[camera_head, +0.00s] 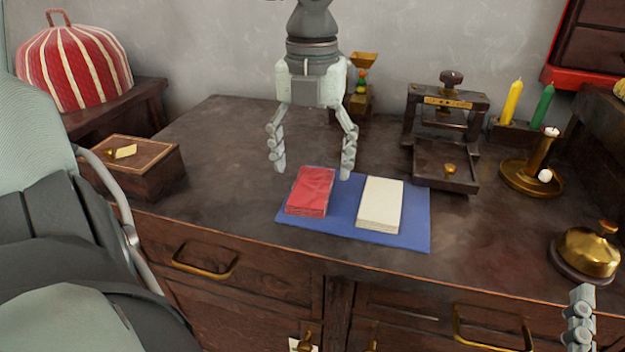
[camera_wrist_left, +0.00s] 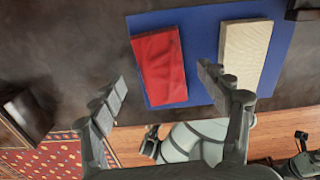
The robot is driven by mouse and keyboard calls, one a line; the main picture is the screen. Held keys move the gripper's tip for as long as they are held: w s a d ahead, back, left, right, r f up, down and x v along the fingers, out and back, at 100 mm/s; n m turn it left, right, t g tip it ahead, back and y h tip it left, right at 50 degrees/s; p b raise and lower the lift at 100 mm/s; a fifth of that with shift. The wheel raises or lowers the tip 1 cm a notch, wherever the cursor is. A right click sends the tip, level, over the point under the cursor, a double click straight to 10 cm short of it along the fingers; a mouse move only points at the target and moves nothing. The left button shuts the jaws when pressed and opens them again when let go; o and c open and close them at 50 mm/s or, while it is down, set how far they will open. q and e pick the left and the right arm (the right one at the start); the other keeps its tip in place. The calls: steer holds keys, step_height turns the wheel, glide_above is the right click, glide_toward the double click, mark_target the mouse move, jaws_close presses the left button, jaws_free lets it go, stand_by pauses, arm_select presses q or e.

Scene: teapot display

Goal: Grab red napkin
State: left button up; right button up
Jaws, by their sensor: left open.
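The red napkin (camera_head: 311,190) is a folded stack lying on the left part of a blue mat (camera_head: 408,238), beside a cream napkin stack (camera_head: 380,204). My left gripper (camera_head: 312,172) points down with its fingers spread, above the far end of the red napkin, and holds nothing. In the left wrist view the red napkin (camera_wrist_left: 159,66) shows between and beyond the two open fingertips (camera_wrist_left: 163,77); the right-hand finger overlaps the blue mat near the cream stack (camera_wrist_left: 245,55). Only a finger of my right gripper (camera_head: 579,315) shows at the lower right edge.
A wooden box (camera_head: 135,168) stands left on the dark cabinet top (camera_head: 220,150). A small press (camera_head: 445,150), a candle holder (camera_head: 531,178) and a brass bell (camera_head: 586,252) stand right. A striped tea cosy (camera_head: 75,65) is far left. The top left of the mat is clear.

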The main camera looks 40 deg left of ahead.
arm_select(q)
step_height(320, 180, down, 2)
steer(key=shift+f, duration=0.25)
steer(key=c, duration=1.2)
steer(key=shift+w+r, duration=0.1)
steer(key=shift+r, duration=0.1)
